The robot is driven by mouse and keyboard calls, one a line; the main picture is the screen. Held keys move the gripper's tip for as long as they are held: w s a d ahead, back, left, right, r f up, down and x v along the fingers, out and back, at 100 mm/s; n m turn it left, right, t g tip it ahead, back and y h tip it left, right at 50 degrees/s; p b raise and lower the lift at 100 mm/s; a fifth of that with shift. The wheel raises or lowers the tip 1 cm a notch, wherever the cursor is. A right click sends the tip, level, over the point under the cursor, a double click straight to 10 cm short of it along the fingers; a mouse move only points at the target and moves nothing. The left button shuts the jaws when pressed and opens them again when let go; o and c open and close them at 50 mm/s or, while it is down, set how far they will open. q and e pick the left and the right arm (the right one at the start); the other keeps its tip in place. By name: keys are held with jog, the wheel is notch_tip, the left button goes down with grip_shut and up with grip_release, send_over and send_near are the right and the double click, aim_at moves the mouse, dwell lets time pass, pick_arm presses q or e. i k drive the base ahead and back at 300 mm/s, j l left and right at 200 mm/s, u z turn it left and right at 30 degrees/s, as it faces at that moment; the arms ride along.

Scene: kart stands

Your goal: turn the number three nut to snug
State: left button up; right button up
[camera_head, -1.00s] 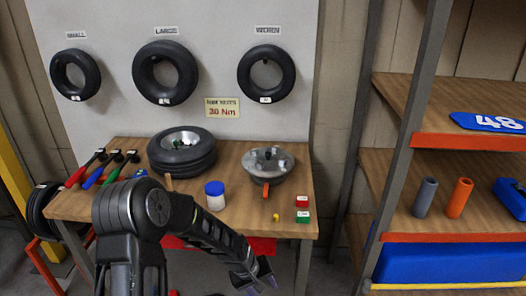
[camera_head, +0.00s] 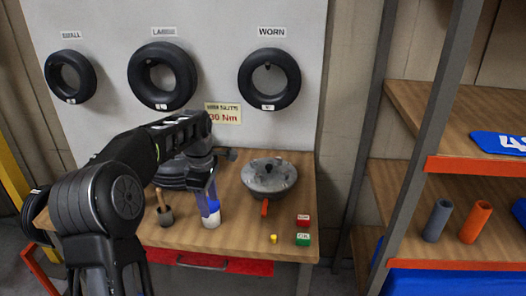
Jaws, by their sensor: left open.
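My left arm reaches over the bench from the left. My left gripper (camera_head: 207,190) points down, open, close to a white jar with a blue top (camera_head: 211,218); I cannot tell whether they touch. A round metal wheel part (camera_head: 269,176) with a dark centre lies to the right, apart from the gripper, with an orange handle (camera_head: 264,207) at its front edge. Its nuts are too small to tell apart, and no number three shows. A black tyre (camera_head: 174,177) lies behind my arm, mostly hidden. My right gripper is out of view.
A wooden-handled tool (camera_head: 163,205) stands in a dark pot at the jar's left. A shelf post (camera_head: 428,150) stands beyond the bench.

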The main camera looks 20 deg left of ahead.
aim_at(254, 163)
jog(key=i, duration=1.15)
